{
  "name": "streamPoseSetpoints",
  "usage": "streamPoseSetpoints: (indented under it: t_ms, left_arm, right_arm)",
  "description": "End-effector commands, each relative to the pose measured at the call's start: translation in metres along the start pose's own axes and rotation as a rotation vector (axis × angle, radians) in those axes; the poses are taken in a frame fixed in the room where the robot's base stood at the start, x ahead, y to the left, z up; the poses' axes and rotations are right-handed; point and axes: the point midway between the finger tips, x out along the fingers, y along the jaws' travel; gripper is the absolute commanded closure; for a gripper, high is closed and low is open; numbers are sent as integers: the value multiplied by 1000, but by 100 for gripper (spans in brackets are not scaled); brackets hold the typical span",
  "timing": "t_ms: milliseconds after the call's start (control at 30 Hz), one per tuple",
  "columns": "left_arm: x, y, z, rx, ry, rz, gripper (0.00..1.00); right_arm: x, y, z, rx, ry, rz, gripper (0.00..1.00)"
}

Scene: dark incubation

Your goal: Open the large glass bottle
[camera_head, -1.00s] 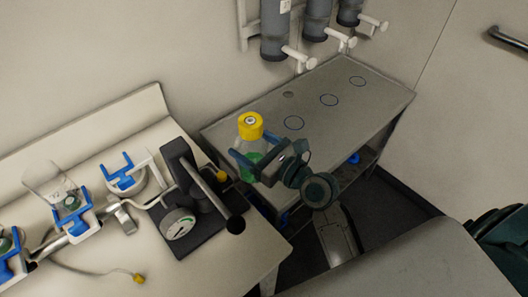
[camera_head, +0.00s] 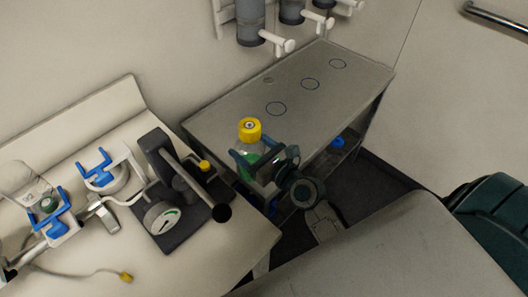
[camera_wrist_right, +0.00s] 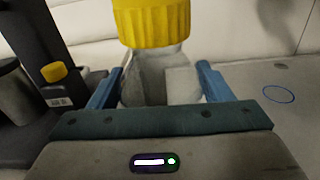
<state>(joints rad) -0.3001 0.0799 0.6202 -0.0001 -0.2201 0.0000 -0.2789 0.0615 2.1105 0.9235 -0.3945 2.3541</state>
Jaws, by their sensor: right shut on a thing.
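The large glass bottle (camera_head: 249,153) is clear with green in its lower part and has a yellow screw cap (camera_head: 250,129) on top. My right gripper (camera_head: 257,161) is shut on the bottle's body below the cap and holds it upright. In the right wrist view the two blue fingers (camera_wrist_right: 160,92) flank the glass (camera_wrist_right: 150,80), and the yellow cap (camera_wrist_right: 153,20) is on the bottle above them. The bottle's bottom is hidden behind the gripper. My left gripper is not in view.
A grey table (camera_head: 240,107) with several blue rings stands behind the bottle. Grey cylinders (camera_head: 250,22) hang on the wall.

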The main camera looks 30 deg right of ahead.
Motion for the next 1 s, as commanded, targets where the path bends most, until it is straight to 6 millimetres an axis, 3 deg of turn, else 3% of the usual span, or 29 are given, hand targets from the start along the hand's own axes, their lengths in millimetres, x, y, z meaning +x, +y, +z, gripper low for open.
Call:
streamPoseSetpoints:
  t_ms: [33, 100, 333, 567, 800, 1000]
  left_arm:
    - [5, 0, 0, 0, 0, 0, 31]
    - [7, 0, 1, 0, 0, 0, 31]
    - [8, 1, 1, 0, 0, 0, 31]
    - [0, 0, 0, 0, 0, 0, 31]
    - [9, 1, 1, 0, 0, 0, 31]
    - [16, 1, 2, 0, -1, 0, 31]
  right_arm:
    - [-10, -6, -16, -4, 3, -46, 91]
    - [-21, -14, -28, -12, -1, -100, 91]
    - [-37, -29, -46, -36, -10, -187, 91]
    - [-2, -65, -47, -42, -14, -192, 91]
    - [42, -108, -54, -40, -15, -192, 91]
    - [63, -129, -57, -37, -12, -191, 91]
